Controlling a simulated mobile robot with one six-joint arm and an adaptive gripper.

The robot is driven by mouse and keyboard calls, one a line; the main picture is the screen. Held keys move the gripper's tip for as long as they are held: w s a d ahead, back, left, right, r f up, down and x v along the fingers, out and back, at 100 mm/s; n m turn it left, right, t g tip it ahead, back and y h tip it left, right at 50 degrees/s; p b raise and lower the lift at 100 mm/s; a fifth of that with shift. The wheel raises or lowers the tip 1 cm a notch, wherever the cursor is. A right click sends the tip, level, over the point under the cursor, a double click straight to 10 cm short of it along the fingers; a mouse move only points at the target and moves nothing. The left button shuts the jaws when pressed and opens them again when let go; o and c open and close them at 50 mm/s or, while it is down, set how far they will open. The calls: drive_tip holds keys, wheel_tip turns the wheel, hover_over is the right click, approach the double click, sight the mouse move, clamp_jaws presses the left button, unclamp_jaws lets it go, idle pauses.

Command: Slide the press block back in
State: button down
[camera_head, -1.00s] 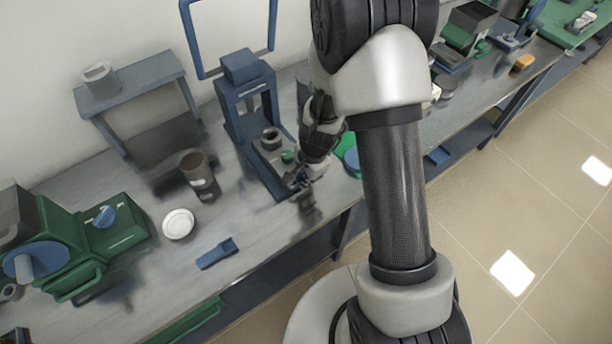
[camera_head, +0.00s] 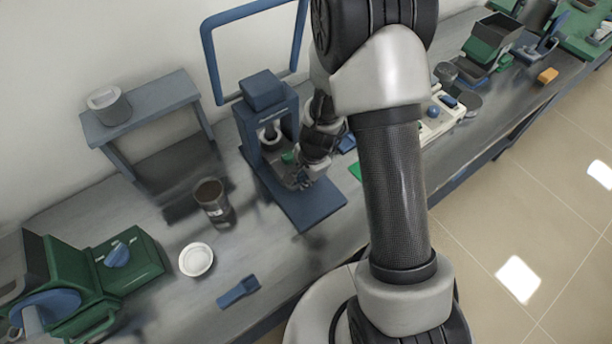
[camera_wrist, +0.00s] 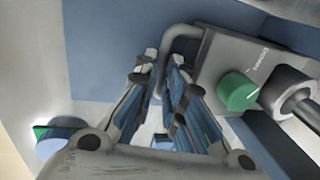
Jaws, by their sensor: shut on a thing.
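The blue press (camera_head: 262,92) stands on the bench with its flat blue base plate (camera_head: 314,208) reaching toward the front edge. The grey press block (camera_wrist: 222,55) has a green knob (camera_wrist: 237,90) and a bent grey handle (camera_wrist: 178,32). In the head view the block is partly hidden by my arm; its green knob (camera_head: 288,157) shows at the frame's opening. A grey cylinder (camera_head: 269,137) stands between the press posts. My gripper (camera_wrist: 166,72) is shut on the block's handle, at the front of the press (camera_head: 303,178).
A green machine (camera_head: 125,262) is at the left. A white device (camera_head: 440,118) stands at right.

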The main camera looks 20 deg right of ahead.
drive_tip(key=shift+w+r, duration=0.1)
drive_tip(key=shift+w, duration=0.2)
drive_tip(key=c, duration=1.9)
unclamp_jaws()
drive_tip(key=shift+c, duration=0.2)
wheel_tip(320, 180, up, 12)
drive_tip(key=s, duration=0.2)
drive_tip(key=shift+s+d+f, duration=0.2)
drive_tip(key=shift+d, duration=0.1)
